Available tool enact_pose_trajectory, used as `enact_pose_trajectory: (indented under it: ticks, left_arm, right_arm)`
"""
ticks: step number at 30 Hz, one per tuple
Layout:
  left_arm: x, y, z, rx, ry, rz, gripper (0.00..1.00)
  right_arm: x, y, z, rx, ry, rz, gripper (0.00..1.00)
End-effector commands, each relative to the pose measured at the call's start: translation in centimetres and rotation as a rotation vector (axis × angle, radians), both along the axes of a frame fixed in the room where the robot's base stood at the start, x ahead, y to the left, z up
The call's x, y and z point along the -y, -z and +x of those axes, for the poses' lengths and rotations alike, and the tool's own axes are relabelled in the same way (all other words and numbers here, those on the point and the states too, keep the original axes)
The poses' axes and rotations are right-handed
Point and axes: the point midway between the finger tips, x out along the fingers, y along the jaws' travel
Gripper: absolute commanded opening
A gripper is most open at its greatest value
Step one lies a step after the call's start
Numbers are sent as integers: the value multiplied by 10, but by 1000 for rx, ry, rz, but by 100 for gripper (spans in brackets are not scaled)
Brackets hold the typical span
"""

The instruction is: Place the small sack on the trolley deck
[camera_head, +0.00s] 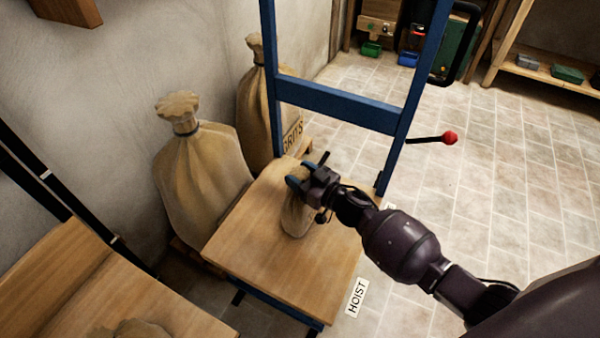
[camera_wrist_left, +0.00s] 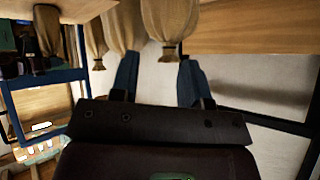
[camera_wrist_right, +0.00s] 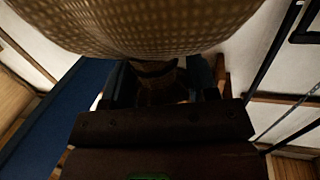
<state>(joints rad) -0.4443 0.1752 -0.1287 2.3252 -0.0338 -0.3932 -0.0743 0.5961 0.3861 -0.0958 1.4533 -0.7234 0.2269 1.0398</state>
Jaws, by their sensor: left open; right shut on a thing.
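The small sack (camera_head: 296,214) is tan cloth and stands roughly upright at the trolley deck's far part. My right gripper (camera_head: 304,178) is shut on its tied neck from above. In the right wrist view the sack's body (camera_wrist_right: 140,28) fills the top, with the neck between the fingers. The trolley deck (camera_head: 275,265) is a wooden board on a blue frame. I cannot tell whether the sack's base touches the deck or hangs just above it. My left gripper (camera_wrist_left: 158,62) is open, outside the head view, with a sack's neck (camera_wrist_left: 168,50) seen beyond its fingers.
Two large sacks (camera_head: 205,165) (camera_head: 254,110) stand by the wall, left of the trolley. The blue trolley handle (camera_head: 340,105) rises behind the deck. A wooden bench (camera_head: 70,290) with another sack (camera_head: 140,328) is at lower left. A red-knobbed lever (camera_head: 449,138) sticks out right. Open floor lies right.

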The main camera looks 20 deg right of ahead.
Motion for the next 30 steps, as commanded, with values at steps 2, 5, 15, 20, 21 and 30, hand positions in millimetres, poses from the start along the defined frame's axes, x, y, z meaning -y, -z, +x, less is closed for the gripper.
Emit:
enact_pose_trajectory:
  ticks: [2, 5, 15, 20, 21, 30]
  left_arm:
    - [0, 1, 0, -3, 0, 0, 43]
    - [0, 2, -1, -4, 1, 2, 43]
    - [0, 2, -1, -5, 1, 2, 43]
    - [0, 0, 1, -1, -1, -1, 43]
    - [0, 0, 1, -1, -2, 0, 43]
    - [-3, -2, -2, -12, -19, -13, 43]
  right_arm:
    - [-1, -3, 2, 8, -2, 2, 0]
    - [0, 1, 0, 2, 0, 0, 58]
    - [0, 2, 0, 1, 0, 0, 79]
    - [1, -2, -1, 1, 0, 0, 79]
    - [2, -2, -4, 1, 0, 0, 79]
    - [20, -7, -45, 3, 0, 0, 79]
